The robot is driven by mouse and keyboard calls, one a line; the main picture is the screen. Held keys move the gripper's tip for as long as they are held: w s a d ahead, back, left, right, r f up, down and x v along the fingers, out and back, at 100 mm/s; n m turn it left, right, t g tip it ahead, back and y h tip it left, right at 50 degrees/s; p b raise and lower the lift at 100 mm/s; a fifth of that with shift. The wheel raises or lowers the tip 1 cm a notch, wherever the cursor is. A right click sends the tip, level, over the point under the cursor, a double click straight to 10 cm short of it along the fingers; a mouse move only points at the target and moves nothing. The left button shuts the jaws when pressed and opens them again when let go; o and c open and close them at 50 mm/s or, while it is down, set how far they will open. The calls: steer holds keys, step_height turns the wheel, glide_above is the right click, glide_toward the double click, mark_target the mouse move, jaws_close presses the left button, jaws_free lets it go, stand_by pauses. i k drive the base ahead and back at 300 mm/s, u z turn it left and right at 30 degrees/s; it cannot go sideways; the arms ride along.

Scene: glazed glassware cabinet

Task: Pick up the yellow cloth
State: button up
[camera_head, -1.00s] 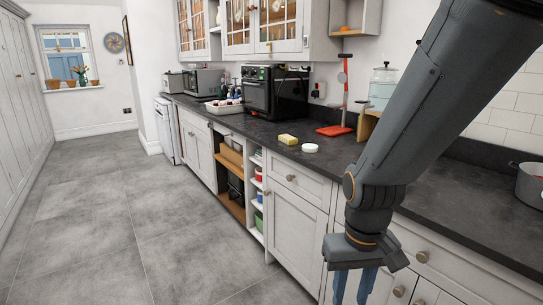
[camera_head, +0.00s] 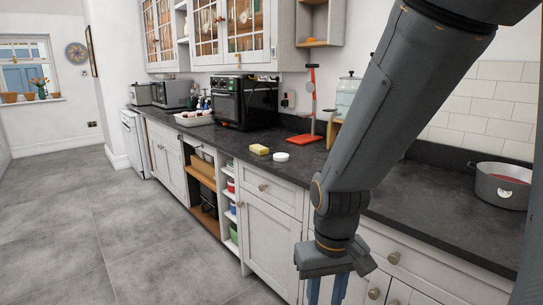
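A small yellow item (camera_head: 259,149) lies on the dark worktop, left of a white round lid-like thing (camera_head: 281,156). It looks like a thick, folded block; at this size I cannot tell whether it is cloth or sponge. My gripper (camera_head: 327,290) hangs pointing down at the bottom of the picture, in front of the cabinet fronts and below worktop height in the picture. Its two blue fingers are apart with nothing seen between them. The fingertips are cut off by the picture's lower edge. The gripper is well apart from the yellow item.
The dark worktop (camera_head: 420,205) runs along the wall, with a red stand (camera_head: 306,138), a black oven (camera_head: 245,102), a white tray (camera_head: 194,119) and a grey pot (camera_head: 502,185). Glazed wall cabinets (camera_head: 238,30) hang above. The grey floor (camera_head: 120,230) at left is clear.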

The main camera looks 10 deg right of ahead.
mark_target(260, 150)
steer(key=u, duration=0.45)
steer(key=k, duration=0.55)
steer(key=u, duration=0.95)
steer(key=i, duration=1.55)
steer(key=z, duration=0.4)
steer(key=i, duration=1.35)
steer(key=z, duration=1.6)
steer(key=i, duration=0.85)
steer(key=z, duration=0.7)
